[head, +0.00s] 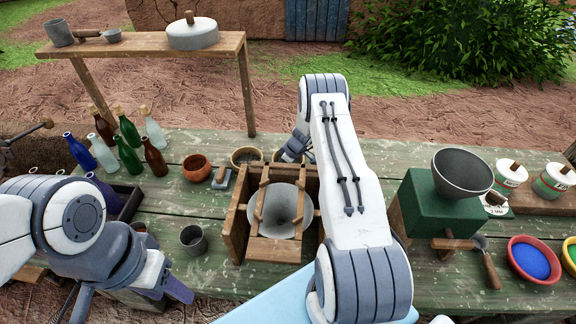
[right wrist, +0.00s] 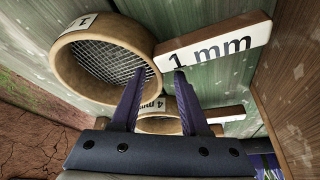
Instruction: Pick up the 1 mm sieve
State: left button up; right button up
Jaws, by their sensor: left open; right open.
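The 1 mm sieve (right wrist: 105,65) is a round wooden ring with wire mesh, at the upper left of the right wrist view. Its flat handle (right wrist: 215,42) carries a "1 mm" label and reaches to the right. In the head view this sieve (head: 246,156) appears to be the left ring behind the wooden frame. My right gripper (right wrist: 161,73) is open, its purple fingertips close below the ring and handle, with nothing visibly held. Whether they touch cannot be told. My right arm largely hides that gripper in the head view. My left gripper (head: 168,287) is open at lower left.
A second sieve (right wrist: 160,125), labelled 4 mm, lies just beyond the right fingers. The wooden frame with a funnel (head: 236,215) stands close in front of the sieves. A bowl (head: 197,167), a grey cup (head: 193,241), several bottles and a green grinder (head: 437,207) stand around it.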

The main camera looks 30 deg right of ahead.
jog(key=shift+w+f, duration=0.15)
jog(key=shift+f, duration=0.2)
grip_shut()
dwell(1.2)
